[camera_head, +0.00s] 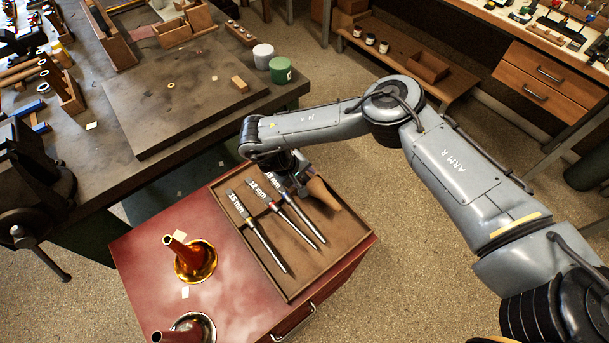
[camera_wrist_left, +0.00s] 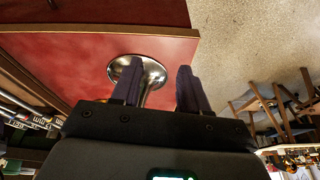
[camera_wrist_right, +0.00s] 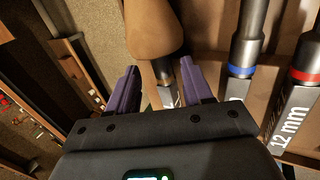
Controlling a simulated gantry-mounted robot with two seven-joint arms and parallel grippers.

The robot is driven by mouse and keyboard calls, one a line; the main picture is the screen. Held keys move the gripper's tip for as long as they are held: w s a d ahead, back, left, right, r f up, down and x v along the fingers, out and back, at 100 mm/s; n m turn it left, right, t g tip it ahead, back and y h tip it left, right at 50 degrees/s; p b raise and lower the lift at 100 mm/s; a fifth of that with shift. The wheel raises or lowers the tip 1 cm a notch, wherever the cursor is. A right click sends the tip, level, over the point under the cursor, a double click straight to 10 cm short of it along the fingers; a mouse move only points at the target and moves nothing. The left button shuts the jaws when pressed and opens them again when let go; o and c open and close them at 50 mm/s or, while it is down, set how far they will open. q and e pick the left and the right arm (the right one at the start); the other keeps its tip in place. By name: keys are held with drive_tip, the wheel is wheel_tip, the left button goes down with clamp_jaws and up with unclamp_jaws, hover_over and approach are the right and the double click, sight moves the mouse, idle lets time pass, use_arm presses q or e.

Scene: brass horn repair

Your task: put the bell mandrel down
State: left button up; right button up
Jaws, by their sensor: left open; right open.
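The bell mandrel, a tan tapered body (camera_head: 322,194) with a metal shank, lies at the far right of the brown tray (camera_head: 290,293) on the red cabinet. In the right wrist view its wide body (camera_wrist_right: 152,28) is ahead of my right gripper (camera_wrist_right: 159,74), and its shank passes between the purple fingers. That gripper is open, with gaps beside the shank; contact with the tray floor is hidden. My left gripper (camera_wrist_left: 158,86) is open and empty, with a silver bell (camera_wrist_left: 142,76) behind its fingers on the red top. It is outside the head view.
Rods labelled 15 mm (camera_head: 256,232), 12 mm (camera_head: 285,217) and 10 mm (camera_head: 294,208) lie left of the mandrel. A gold bell (camera_head: 196,262) and a silver bell (camera_head: 194,328) stand on the cabinet top (camera_head: 140,262). A workbench (camera_head: 95,165) stands behind.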

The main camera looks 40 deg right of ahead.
drive_tip(key=p+v, duration=0.5)
drive_tip(key=v, duration=0.7)
drive_tip(key=shift+d+r, duration=0.1)
drive_tip(key=shift+r, duration=0.1)
